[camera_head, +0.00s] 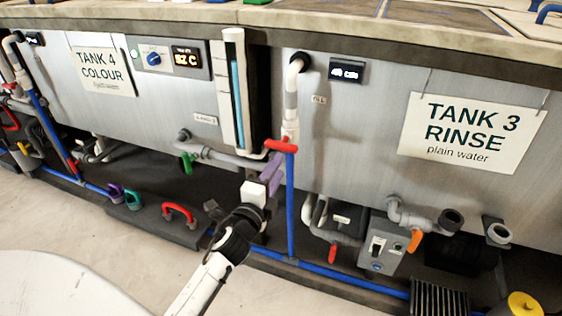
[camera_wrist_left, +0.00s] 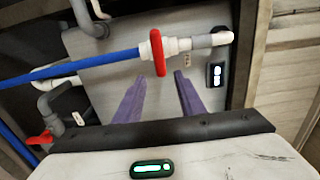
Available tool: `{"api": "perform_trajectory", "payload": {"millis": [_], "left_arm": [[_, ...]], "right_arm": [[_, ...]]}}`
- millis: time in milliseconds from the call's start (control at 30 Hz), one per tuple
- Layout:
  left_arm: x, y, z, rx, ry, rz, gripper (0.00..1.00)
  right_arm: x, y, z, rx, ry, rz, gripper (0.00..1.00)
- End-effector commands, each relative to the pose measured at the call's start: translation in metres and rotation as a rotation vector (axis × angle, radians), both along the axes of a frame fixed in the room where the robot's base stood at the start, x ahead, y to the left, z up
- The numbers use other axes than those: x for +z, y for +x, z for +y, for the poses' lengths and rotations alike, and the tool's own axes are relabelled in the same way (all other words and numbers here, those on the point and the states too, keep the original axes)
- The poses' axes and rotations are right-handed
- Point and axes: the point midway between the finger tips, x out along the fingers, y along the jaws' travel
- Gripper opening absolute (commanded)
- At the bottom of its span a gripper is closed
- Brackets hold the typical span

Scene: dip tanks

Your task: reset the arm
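My left arm reaches in from the bottom of the head view, and its gripper (camera_head: 272,170) with purple fingers is just in front of the vertical blue pipe, below the red valve handle (camera_head: 280,146). In the left wrist view the two purple fingers (camera_wrist_left: 158,92) stand apart with nothing between them. The red handle (camera_wrist_left: 158,52) shows beyond the fingertips, and I see no contact with it there. My right gripper does not show in either view.
The tank 3 panel (camera_head: 375,130) and tank 4 panel (camera_head: 100,110) stand close ahead. A blue pipe (camera_head: 330,272) runs low along them. An orange-handled drain valve (camera_head: 414,240) and a grey switch box (camera_head: 380,248) are at right. Bare floor (camera_head: 90,235) lies at left.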

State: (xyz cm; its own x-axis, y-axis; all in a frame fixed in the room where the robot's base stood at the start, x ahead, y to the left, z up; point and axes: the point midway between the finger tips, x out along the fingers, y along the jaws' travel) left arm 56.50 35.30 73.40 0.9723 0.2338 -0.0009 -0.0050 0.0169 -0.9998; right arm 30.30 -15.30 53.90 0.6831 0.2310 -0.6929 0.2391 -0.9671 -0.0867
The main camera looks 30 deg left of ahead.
Motion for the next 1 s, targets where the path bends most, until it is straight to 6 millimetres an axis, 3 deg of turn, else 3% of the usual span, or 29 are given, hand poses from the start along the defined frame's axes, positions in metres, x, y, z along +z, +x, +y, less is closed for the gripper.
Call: {"api": "perform_trajectory", "payload": {"millis": [567, 667, 767, 1000], "left_arm": [[-0.001, -0.003, -0.001, -0.001, -0.006, 0.002, 0.36], [-0.009, -0.014, -0.010, -0.011, -0.097, 0.028, 0.36], [-0.033, -0.043, -0.034, -0.026, -0.333, 0.097, 0.36], [-0.102, -0.163, -0.125, 0.067, -1.078, 0.385, 0.36]], "right_arm": [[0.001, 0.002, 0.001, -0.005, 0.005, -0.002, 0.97], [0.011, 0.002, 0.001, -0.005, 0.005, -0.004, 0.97], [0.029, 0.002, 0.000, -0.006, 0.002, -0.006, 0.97], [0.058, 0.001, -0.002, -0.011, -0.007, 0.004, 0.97]]}}
